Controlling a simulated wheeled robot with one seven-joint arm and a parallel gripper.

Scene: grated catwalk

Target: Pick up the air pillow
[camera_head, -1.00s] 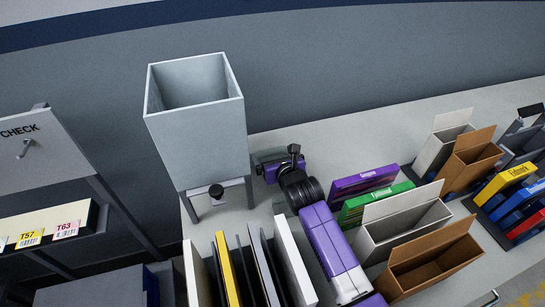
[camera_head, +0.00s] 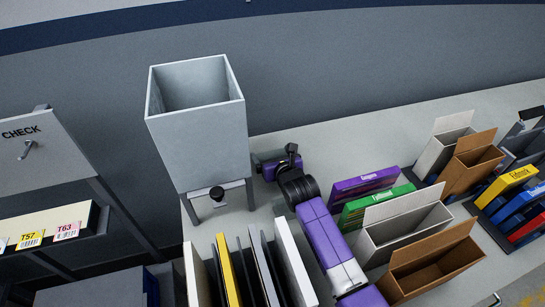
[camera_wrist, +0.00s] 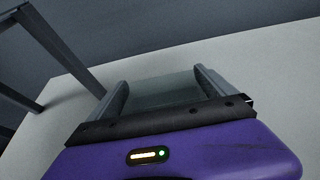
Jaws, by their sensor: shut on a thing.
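My gripper (camera_wrist: 161,82) fills the lower part of the wrist view, its two grey fingers apart and pointing away over the pale counter. Between them is a see-through, faintly greenish air pillow (camera_wrist: 164,92), and the fingers are shut on it. In the head view my gripper (camera_head: 264,170) is low over the counter, just right of the grey bin's stand. The air pillow cannot be made out there; my wrist and the bin's stand are close around that spot.
A tall open grey bin (camera_head: 197,135) stands on legs left of my gripper. Upright dividers (camera_head: 240,270) stand in front. Open cartons (camera_head: 405,222) and coloured boxes (camera_head: 365,183) line the counter (camera_head: 370,135) to the right. The counter's back strip is clear.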

